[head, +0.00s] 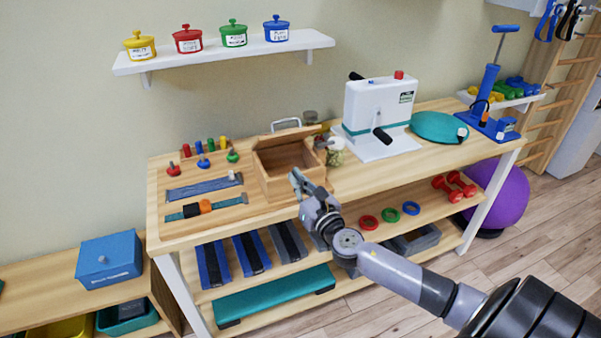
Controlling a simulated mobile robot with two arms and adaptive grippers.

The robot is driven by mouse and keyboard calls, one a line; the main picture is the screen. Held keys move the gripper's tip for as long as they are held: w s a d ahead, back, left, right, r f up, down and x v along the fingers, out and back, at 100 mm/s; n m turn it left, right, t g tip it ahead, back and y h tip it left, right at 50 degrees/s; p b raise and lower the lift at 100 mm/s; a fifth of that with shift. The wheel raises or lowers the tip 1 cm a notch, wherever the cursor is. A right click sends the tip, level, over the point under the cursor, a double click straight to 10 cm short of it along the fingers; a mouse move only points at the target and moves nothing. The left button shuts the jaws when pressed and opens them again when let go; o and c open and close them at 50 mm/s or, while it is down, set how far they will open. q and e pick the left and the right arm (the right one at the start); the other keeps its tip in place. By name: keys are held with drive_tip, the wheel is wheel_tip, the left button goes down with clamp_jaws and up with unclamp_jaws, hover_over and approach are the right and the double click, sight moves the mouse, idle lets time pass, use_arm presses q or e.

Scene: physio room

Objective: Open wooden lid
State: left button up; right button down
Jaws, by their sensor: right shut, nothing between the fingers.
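The wooden box (269,184) stands on the wooden table, left of the white machine. Its wooden lid (287,130) is raised at the back edge, with a pale handle (286,121) at its top, and the empty-looking inside of the box shows. My right gripper (296,178) is at the front right of the box, close to its front wall. Its fingers are shut and hold nothing. I cannot tell whether it touches the box. My left gripper is not in view.
Left of the box are coloured pegs (203,147) and straps (205,188). A glass jar (335,152) stands just right of it, then the white machine (378,110) and a teal disc (438,127). A shelf (225,52) with coloured pots hangs above.

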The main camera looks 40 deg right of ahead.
wheel_tip(320, 180, down, 2)
drive_tip(key=s+d+m+h, duration=0.1)
drive_tip(key=s+d+h, duration=0.1)
drive_tip(key=s+d, duration=0.1)
approach(286, 139)
drive_tip(key=shift+w+d+f+g+h, duration=0.15)
drive_tip(key=shift+w+f+g, duration=0.05)
drive_tip(key=shift+w+f, duration=0.4)
drive_tip(key=shift+w+d+f+g+h, duration=0.15)
drive_tip(key=shift+w+f+g, duration=0.05)
drive_tip(key=shift+w+f, duration=0.4)
drive_tip(key=r, duration=0.1)
drive_tip(key=w+r+p, duration=0.2)
drive_tip(key=shift+d, duration=0.25)
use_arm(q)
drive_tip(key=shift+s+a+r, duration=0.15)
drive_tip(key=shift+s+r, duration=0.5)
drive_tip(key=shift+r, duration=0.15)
use_arm(e)
drive_tip(key=shift+w, duration=0.15)
drive_tip(key=shift+f, duration=0.1)
